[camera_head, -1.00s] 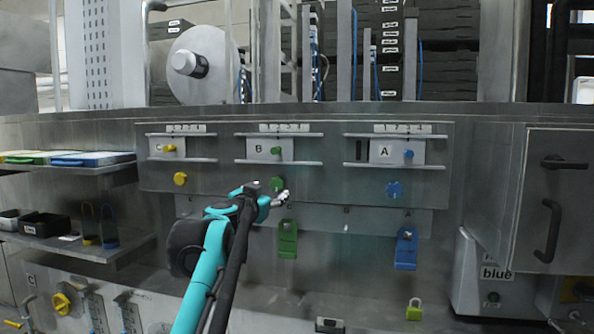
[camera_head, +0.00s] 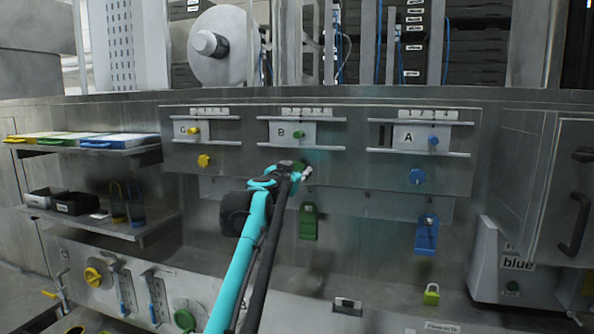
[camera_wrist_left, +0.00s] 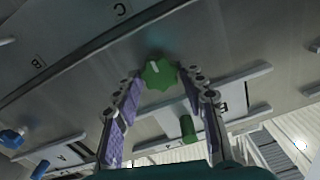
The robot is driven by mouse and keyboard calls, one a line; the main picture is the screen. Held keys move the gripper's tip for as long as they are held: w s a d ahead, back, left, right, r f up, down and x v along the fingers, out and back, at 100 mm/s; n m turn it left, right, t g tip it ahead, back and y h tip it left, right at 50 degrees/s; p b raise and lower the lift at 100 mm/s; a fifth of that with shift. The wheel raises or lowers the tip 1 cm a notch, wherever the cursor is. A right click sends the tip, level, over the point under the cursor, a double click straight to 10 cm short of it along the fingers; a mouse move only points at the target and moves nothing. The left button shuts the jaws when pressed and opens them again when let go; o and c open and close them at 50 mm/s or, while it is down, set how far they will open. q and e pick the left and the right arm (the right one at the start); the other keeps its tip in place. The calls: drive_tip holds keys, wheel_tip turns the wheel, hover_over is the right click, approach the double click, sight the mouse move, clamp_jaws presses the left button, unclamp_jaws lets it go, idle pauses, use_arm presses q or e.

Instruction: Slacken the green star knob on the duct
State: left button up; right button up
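The green star knob (camera_head: 299,165) is on the grey panel below plate B. In the head view my left gripper (camera_head: 305,175) is at it and partly covers it. In the left wrist view the star knob (camera_wrist_left: 160,74) shows between the tips of my left gripper (camera_wrist_left: 160,78). The fingers are spread, one on each side of the knob. I cannot tell whether either finger touches it. My right gripper is not in view.
A small green knob (camera_head: 299,135) is on plate B above. A green hasp (camera_head: 309,222) hangs below the gripper. A yellow knob (camera_head: 204,160) is to the left and a blue star knob (camera_head: 417,176) to the right. A shelf (camera_head: 110,151) juts out at left.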

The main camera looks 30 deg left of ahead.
use_arm(q)
drive_tip(key=c, duration=0.4)
drive_tip(key=shift+o, duration=0.2)
